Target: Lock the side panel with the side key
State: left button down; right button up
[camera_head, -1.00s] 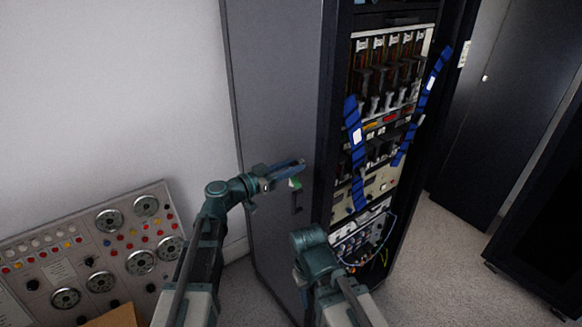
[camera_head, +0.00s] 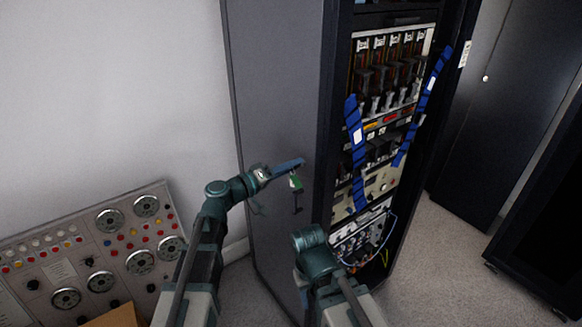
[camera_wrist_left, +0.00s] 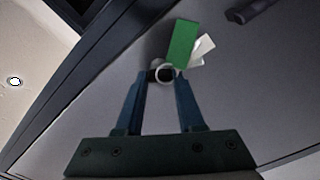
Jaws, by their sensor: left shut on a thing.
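The grey side panel (camera_head: 275,85) stands upright on the left flank of the dark rack. A dark handle (camera_head: 297,205) is on it, and its end shows at the top of the left wrist view (camera_wrist_left: 250,11). My left gripper (camera_head: 297,163) is in front of the panel, just above the handle. In the left wrist view its fingers (camera_wrist_left: 161,80) are shut on the key's ring (camera_wrist_left: 161,72). A green tag (camera_wrist_left: 183,43) hangs from the ring with a pale piece (camera_wrist_left: 204,48) beside it. The key's tip and the lock cannot be made out. My right gripper's fingers are not visible.
The open rack front (camera_head: 390,75) holds modules, with blue straps (camera_head: 355,135) hanging there. A control console (camera_head: 95,250) with dials stands at the lower left. Another dark cabinet (camera_head: 505,100) stands at the right. Carpeted floor (camera_head: 450,255) lies between.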

pick_arm(q)
jog(key=n, duration=0.6)
jog(key=shift+f+n, duration=0.1)
jog(key=shift+n, duration=0.2)
dwell(0.4)
jog(key=c, duration=0.5)
grip_release()
